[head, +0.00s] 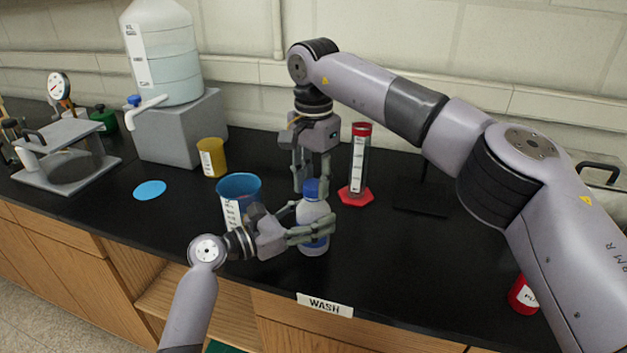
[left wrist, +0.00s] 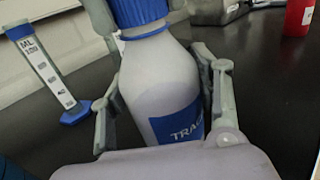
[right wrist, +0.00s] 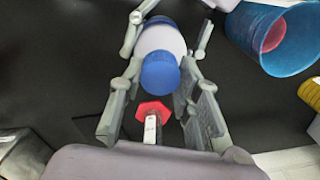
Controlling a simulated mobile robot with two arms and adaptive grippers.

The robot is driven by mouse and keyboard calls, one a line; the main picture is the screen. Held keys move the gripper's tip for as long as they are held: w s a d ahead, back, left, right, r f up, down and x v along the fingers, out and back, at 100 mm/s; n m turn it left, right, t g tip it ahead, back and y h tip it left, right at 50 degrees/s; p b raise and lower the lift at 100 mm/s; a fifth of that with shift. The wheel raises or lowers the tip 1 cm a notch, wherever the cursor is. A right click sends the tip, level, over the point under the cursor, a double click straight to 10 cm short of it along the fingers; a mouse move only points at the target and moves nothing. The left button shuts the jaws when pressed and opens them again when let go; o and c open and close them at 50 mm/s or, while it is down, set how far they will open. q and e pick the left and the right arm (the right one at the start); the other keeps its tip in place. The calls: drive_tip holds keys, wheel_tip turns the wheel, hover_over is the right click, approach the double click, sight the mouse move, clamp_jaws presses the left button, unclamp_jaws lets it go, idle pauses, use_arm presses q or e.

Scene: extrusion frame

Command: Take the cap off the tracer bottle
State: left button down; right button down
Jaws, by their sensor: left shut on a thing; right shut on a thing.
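The tracer bottle (head: 314,214) is a whitish bottle with a blue label, standing upright near the counter's front edge. Its label shows "TRAC" in the left wrist view (left wrist: 165,85). The blue cap (head: 312,188) sits at the bottle's top; I cannot tell whether it is still screwed tight. My left gripper (head: 315,233) is shut around the bottle's body from the side. My right gripper (head: 311,184) comes down from above and is shut on the cap, with a finger on each side of it in the right wrist view (right wrist: 160,72).
A blue cup (head: 239,190) stands close left of the bottle, holding something red inside. A red-based cylinder (head: 359,165) stands behind right. A yellow cup (head: 211,157), a blue disc (head: 150,190) and a large jug (head: 165,55) are farther left. A red container (head: 524,295) is at right.

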sight(313, 184)
drive_tip(key=n, duration=0.4)
drive_tip(key=shift+n, duration=0.3)
drive_tip(key=shift+r, duration=0.25)
drive_tip(key=shift+r, duration=0.85)
drive_tip(key=shift+r, duration=2)
use_arm(q)
drive_tip(key=shift+c, duration=2.3)
unclamp_jaws()
